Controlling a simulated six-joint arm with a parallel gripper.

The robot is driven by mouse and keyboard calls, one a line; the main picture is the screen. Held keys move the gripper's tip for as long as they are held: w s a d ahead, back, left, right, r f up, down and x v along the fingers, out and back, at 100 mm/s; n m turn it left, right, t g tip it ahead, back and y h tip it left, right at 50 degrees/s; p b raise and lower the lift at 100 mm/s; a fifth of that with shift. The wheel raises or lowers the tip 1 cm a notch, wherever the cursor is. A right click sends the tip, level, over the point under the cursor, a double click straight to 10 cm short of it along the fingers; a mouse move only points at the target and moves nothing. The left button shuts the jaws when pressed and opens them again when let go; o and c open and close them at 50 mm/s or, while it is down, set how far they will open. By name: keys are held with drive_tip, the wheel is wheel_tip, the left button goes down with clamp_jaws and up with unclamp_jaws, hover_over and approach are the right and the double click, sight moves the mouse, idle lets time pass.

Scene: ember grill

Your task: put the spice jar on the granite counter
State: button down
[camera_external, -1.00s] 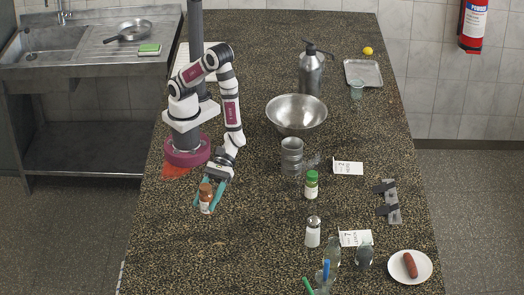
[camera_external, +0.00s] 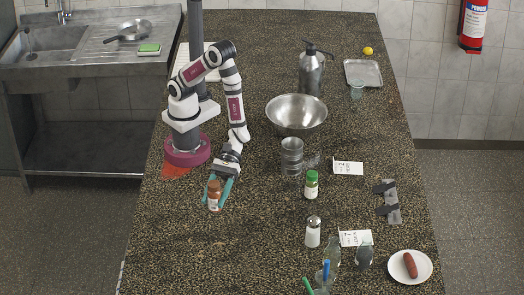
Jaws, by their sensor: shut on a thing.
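The spice jar (camera_external: 214,188) is a small jar with a reddish-brown top and a pale label low on its side. My gripper (camera_external: 216,199) has its teal fingers shut around it, one on each side. The jar is roughly upright at the front of my arm, over the left part of the granite counter (camera_external: 255,235). I cannot tell whether its bottom touches the counter. The counter is dark and speckled, and bare around the jar.
A green-lidded jar (camera_external: 311,185), a white shaker (camera_external: 313,232) and a metal cup (camera_external: 291,157) stand to the right. A steel bowl (camera_external: 296,116) is behind them. A plate (camera_external: 424,274) with a sausage is front right. The front left counter is clear.

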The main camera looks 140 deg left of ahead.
drive_tip(key=w+a+f+n+t+y, duration=0.1)
drive_tip(key=w+a+n+t+y, duration=0.2)
drive_tip(key=a, duration=0.9)
drive_tip(key=w+a+f+n+t+y, duration=0.1)
drive_tip(key=w+a+n+t+y, duration=0.2)
drive_tip(key=a, duration=0.8)
drive_tip(key=shift+h, duration=0.5)
drive_tip(key=f, duration=0.5)
drive_tip(key=s+f, duration=0.1)
drive_tip(key=f, duration=0.1)
drive_tip(key=shift+a+f, duration=0.1)
drive_tip(key=shift+f, duration=0.2)
drive_tip(key=shift+f, duration=0.1)
drive_tip(key=shift+c, duration=1.4)
unclamp_jaws()
